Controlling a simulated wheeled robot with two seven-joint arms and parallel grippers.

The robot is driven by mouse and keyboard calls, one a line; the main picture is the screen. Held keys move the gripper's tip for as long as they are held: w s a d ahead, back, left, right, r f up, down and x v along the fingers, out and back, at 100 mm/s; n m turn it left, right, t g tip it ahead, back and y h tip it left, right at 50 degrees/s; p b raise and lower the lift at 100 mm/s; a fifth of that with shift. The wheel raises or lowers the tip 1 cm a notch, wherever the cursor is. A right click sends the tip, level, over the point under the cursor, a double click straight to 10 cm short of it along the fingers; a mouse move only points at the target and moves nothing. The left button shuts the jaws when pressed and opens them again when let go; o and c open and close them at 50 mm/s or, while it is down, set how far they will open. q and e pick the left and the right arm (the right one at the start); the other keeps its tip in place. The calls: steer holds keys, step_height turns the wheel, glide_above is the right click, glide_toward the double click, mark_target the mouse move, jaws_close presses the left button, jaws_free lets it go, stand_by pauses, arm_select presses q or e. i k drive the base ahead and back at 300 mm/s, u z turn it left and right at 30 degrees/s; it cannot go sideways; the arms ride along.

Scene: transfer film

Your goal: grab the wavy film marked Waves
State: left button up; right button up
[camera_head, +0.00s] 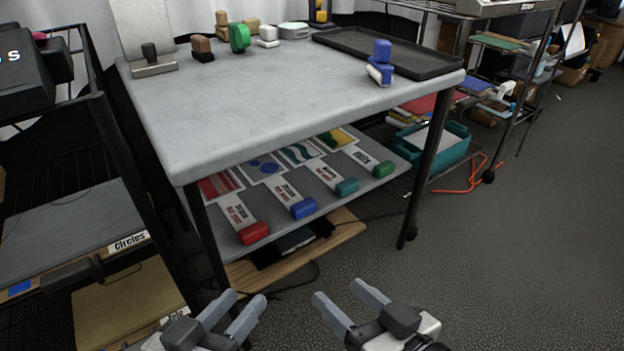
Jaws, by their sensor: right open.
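The wavy film (302,152) shows green waves on a white sheet and lies on the lower shelf of the grey table. A white label strip (325,174) runs from it to a teal block (347,187) near the shelf's front edge; its lettering is too small to read surely. My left gripper (244,297) and my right gripper (338,290) are low in the picture, in front of and below the shelf. Both have their fingers apart with nothing between them, and neither touches the film.
Films with a red block (254,232), a blue block (304,208) and a green block (384,169) lie beside it. The tabletop (230,100) hangs above the shelf. Table legs (424,170) and a left rack (128,180) flank it. Floor at right (520,250) is clear.

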mark_target(306, 153)
steer(key=z, duration=1.25)
steer(key=i, duration=0.5)
steer(key=u, duration=2.1)
